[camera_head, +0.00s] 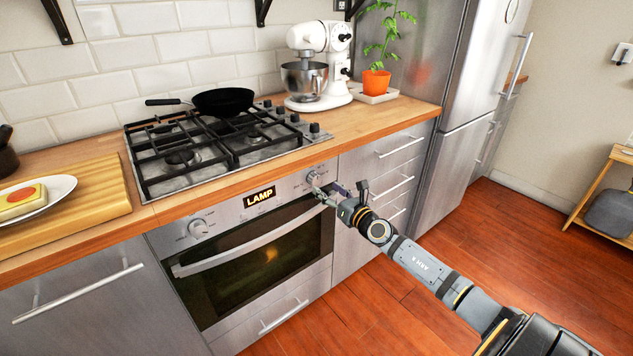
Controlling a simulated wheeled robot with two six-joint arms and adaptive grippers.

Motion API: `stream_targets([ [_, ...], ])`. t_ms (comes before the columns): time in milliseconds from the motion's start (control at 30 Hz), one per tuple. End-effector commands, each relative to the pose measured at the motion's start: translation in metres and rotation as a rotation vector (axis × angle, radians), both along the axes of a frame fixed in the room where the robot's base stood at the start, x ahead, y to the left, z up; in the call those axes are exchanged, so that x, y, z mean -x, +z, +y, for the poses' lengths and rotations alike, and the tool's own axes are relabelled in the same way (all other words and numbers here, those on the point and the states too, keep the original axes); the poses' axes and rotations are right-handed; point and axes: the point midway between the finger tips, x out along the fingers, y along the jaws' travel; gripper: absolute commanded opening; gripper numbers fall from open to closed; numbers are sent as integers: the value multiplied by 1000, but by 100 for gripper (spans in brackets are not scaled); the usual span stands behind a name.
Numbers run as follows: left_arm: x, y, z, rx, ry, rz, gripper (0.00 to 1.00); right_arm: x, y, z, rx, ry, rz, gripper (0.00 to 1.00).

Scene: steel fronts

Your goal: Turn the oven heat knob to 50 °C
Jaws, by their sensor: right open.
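The oven (262,267) stands under the gas hob, with its door shut and a light glowing inside. Its display (260,198) reads "LAMP". A left knob (198,228) is on the panel, clear of my arm. A right knob (312,177) is at the panel's right end, just beside my right gripper. I cannot read the marks around either knob. My right gripper (337,190) is open in front of the panel's right end, close to the right knob; whether it touches the knob I cannot tell. My left gripper is not in view.
The oven door handle (250,243) runs below the panel, near my right gripper. The wooden worktop (375,124) overhangs the panel. A pan (222,101) sits on the hob (180,160). Drawers (375,205) lie right of the oven. The floor (480,235) in front is clear.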

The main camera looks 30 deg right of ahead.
Motion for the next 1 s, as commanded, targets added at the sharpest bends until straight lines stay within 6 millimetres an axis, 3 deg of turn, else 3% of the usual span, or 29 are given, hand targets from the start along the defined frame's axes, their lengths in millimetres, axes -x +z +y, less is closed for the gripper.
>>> stream_targets([
  [100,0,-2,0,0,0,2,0,-24,0,1,-6,-1,-5,62],
  [300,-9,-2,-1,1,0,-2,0,-51,-1,2,-3,0,-2,62],
  [667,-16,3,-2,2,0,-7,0,-59,-1,3,-2,2,2,62],
  [1000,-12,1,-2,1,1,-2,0,-58,-1,3,-2,2,2,19],
])
